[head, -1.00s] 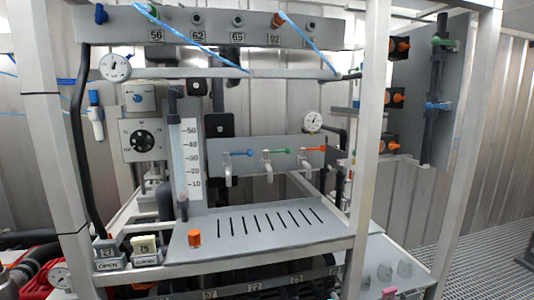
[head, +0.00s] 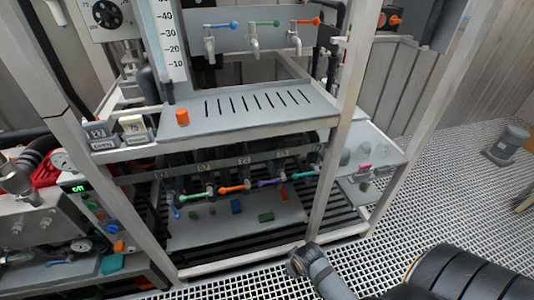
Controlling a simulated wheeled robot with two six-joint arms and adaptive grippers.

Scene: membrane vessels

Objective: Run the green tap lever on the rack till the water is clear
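The green tap lever (head: 264,22) is in the upper part of the head view, on the middle of three taps on the rack's grey back panel (head: 200,15). The lever lies roughly level, and its pale spout (head: 253,44) hangs down over the slotted grey drain shelf (head: 225,116). No water can be made out at the spout. A blue-lever tap (head: 222,26) is to its left and an orange-lever tap (head: 305,21) to its right. Part of my arm shows at the lower right, well away from the taps.
An orange cap (head: 183,117) stands on the shelf's left. Below is a row of several coloured levers, including a green one (head: 195,197). White rack posts (head: 336,150) flank the front. Glassware sits on a side shelf (head: 378,140) at right. The grating floor at right is mostly clear.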

